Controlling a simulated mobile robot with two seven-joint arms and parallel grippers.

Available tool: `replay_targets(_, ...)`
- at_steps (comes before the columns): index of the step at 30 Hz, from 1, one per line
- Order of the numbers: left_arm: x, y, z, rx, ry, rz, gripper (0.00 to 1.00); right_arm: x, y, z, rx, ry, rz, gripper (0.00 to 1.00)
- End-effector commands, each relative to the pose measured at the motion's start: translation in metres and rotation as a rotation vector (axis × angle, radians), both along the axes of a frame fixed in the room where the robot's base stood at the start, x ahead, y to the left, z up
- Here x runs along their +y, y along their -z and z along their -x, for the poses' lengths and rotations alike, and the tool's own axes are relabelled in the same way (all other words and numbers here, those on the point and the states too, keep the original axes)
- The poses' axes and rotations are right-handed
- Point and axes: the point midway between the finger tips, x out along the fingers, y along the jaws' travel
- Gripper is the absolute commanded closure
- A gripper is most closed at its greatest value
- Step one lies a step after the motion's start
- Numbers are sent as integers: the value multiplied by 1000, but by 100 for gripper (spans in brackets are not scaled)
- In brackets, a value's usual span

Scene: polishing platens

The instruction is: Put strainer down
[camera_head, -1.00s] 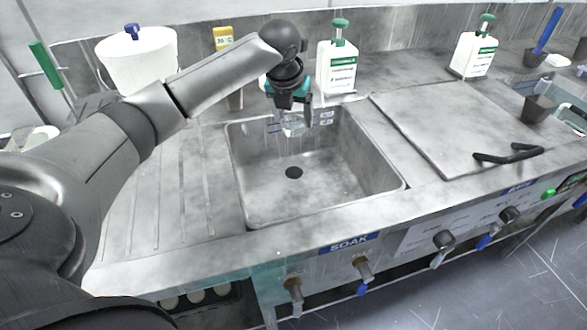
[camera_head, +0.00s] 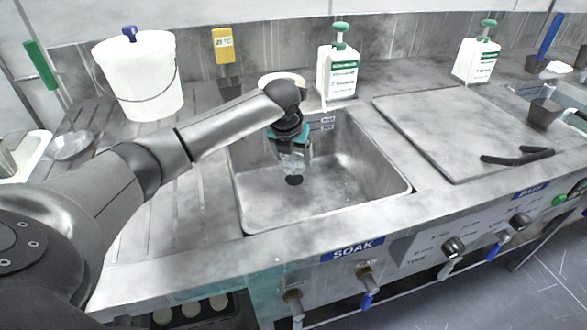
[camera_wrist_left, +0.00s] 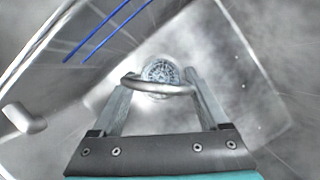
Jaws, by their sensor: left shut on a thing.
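My left gripper (camera_head: 292,166) reaches down into the sink (camera_head: 365,168), over its back left part, with its fingertips close to the dark drain hole (camera_head: 294,180). In the left wrist view my gripper (camera_wrist_left: 160,80) is shut on the strainer (camera_wrist_left: 160,70), a small round metal piece with a patterned face. A curved metal bar (camera_wrist_left: 158,88) spans between the two fingers in front of it. In the head view the strainer is too small and covered to make out. I cannot tell whether it touches the sink floor. My right gripper is not in view.
A white bucket (camera_head: 135,85) and a ribbed drainboard (camera_head: 175,205) are left of the sink. A white bottle with a green pump (camera_head: 338,75) stands behind it. The sink's right side is clear.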

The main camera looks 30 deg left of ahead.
Motion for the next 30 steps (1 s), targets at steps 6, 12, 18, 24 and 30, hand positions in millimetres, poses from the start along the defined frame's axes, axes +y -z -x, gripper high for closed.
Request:
replay_targets(6,-1,25,0,2,-1,2,96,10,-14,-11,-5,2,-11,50)
replay_targets(12,0,35,0,0,0,1,96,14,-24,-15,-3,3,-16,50)
replay_targets(18,0,36,0,-1,0,1,96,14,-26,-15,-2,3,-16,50)
replay_targets(24,0,38,0,0,0,1,96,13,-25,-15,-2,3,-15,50)
replay_targets(30,0,38,0,1,0,0,0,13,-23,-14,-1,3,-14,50)
